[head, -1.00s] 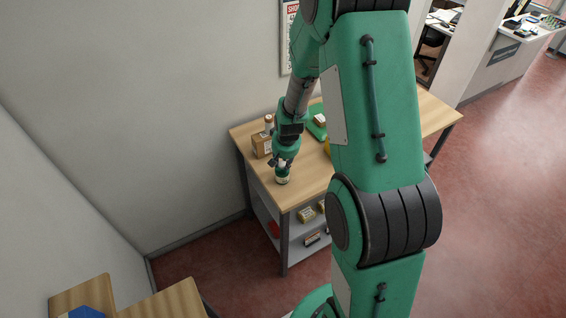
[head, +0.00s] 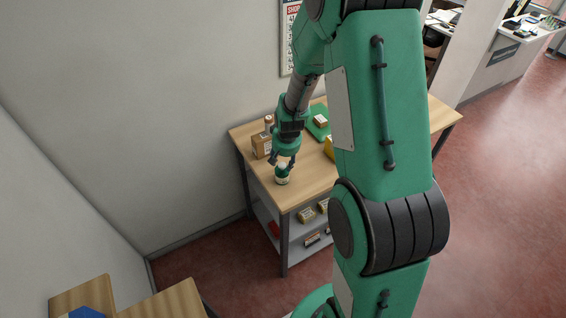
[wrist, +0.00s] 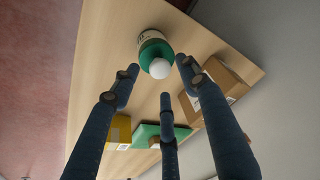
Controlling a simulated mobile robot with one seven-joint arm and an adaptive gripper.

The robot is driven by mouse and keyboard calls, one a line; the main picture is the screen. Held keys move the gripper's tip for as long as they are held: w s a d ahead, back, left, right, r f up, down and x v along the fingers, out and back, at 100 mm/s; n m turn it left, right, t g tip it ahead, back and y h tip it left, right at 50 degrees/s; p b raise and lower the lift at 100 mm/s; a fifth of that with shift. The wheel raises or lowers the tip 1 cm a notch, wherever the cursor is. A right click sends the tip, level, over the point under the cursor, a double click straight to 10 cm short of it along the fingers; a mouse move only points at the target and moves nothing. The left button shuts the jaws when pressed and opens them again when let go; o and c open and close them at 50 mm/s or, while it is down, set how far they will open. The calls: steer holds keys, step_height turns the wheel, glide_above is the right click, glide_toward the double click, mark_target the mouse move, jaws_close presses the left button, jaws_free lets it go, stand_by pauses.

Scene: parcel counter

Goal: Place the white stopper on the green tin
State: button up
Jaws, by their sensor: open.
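The green tin (head: 282,179) with a pale label stands upright near the front left corner of the wooden table. It also shows in the wrist view (wrist: 151,40). The white stopper (wrist: 159,68), a round ball, sits on the tin's green top, roughly centred. My gripper (head: 283,161) is just above the tin, its fingers spread. In the wrist view my three dark fingers (wrist: 160,85) are apart, with nothing between them, and the stopper shows beyond their tips.
A cardboard box (head: 261,145) stands close behind the tin, with a bottle (head: 269,122) near it. A green mat (head: 317,130) carries a small box (head: 320,120). A yellow object (head: 329,148) is partly hidden by my arm. Small boxes (head: 306,214) lie on the lower shelf.

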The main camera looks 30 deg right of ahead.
steer(key=v, duration=0.9)
steer(key=shift+r, duration=0.35)
steer(key=shift+s, duration=0.15)
steer(key=s+a+r+n, duration=0.1)
steer(key=s+a+r, duration=0.2)
steer(key=r, duration=0.3)
steer(key=s+a+r+t, duration=0.1)
steer(key=s+a+r, duration=0.2)
steer(key=r, duration=0.3)
steer(key=s+a+r+n, duration=0.1)
steer(key=s+a+r, duration=0.2)
steer(key=a+r, duration=0.15)
steer(key=s+a+r, duration=0.2)
steer(key=s+r, duration=0.1)
steer(key=s, duration=0.3)
steer(key=s+a+r+n+t, duration=0.1)
steer(key=s+a+r, duration=0.1)
steer(key=s+r, duration=0.2)
steer(key=s+a+r, duration=0.2)
steer(key=s+r, duration=0.1)
steer(key=s, duration=0.6)
steer(key=shift+a+r+n+t+y, duration=0.25)
steer(key=shift+a+n+t+y, duration=0.05)
steer(key=shift+a+n+y, duration=0.1)
step_height(320, 180, down, 8)
steer(key=b, duration=0.7)
